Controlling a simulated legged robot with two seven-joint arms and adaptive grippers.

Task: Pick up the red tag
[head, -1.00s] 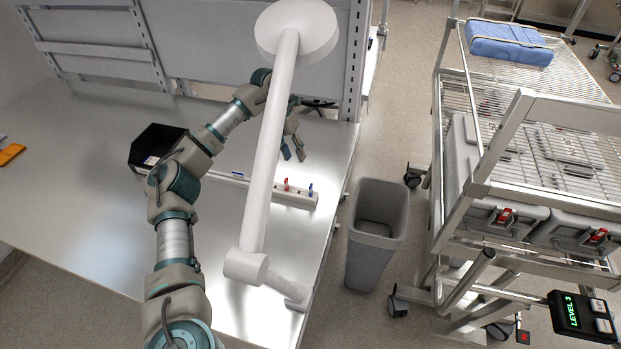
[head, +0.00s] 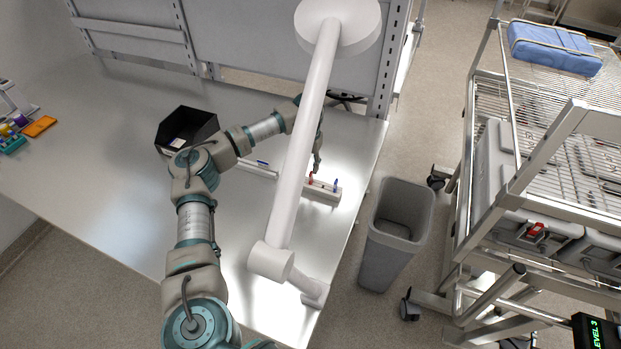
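A small red tag (head: 311,177) stands upright in a white rack strip (head: 322,193) on the metal bench, near the bench's right edge. A blue tag (head: 336,184) stands to its right in the same strip. My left gripper (head: 317,168) points down just above and beside the red tag. The white lamp arm hides part of my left wrist, and the fingers are too small and overlapped to show their gap or any contact with the tag. My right gripper is not in view.
A white lamp (head: 302,140) crosses in front of the bench close to my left arm. A black bin (head: 187,132) sits on the bench behind my forearm. A grey waste bin (head: 396,235) and a wire cart (head: 545,140) stand to the right.

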